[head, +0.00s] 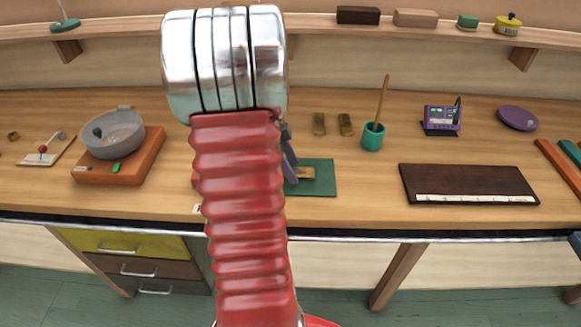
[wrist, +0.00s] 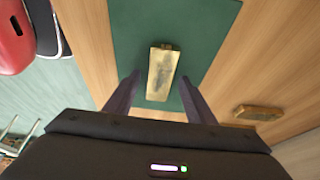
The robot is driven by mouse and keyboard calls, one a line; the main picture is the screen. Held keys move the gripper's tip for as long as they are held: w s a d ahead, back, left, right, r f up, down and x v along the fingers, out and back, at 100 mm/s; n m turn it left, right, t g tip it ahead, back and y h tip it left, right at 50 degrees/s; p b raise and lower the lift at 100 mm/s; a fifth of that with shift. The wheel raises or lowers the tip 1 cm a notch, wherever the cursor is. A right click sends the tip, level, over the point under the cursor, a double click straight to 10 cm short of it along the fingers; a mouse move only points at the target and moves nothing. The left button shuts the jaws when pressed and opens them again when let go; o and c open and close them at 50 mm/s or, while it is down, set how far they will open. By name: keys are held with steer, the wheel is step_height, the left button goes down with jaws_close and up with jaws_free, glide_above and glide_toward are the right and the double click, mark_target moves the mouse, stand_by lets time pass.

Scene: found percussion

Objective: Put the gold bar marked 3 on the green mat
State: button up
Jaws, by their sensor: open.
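The green mat (head: 322,185) lies on the workbench, partly hidden behind my arm in the head view. One gold bar (head: 306,173) is over the mat and appears to lie on it. In the wrist view this bar (wrist: 162,75) is between the fingers of my gripper (wrist: 159,79), with a gap on both sides, above the green mat (wrist: 210,25). My gripper is open. Two more gold bars, one on the left (head: 319,124) and one on the right (head: 345,124), lie on the bench behind the mat. I cannot read a number on any bar.
A teal cup (head: 372,137) with a stick stands right of the gold bars. A dark board (head: 468,185) with a pale strip lies farther right. An orange box with a grey bowl (head: 112,135) is at the left. Bare bench lies between mat and board.

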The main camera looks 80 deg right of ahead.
steer(key=v, duration=1.2)
stand_by(0.6)
steer(key=w+a+r+n+t+h, duration=0.1)
steer(key=w+a+r+n+t, duration=0.1)
steer(key=w+a+n, duration=0.7)
steer(key=w+a+r+n+t+h, duration=0.1)
steer(key=w+a+r+n+t, duration=0.2)
steer(key=w+a+n, duration=0.65)
steer(key=s+a+n+t+y, duration=0.1)
steer(key=a+n, duration=0.6)
steer(key=a, duration=0.7)
steer(key=s+a+n+t+y, duration=0.2)
steer(key=a+n+t, duration=0.2)
steer(key=a+n, duration=0.4)
steer(key=a, duration=0.6)
steer(key=shift+s, duration=0.35)
steer(key=shift+a+f, duration=0.1)
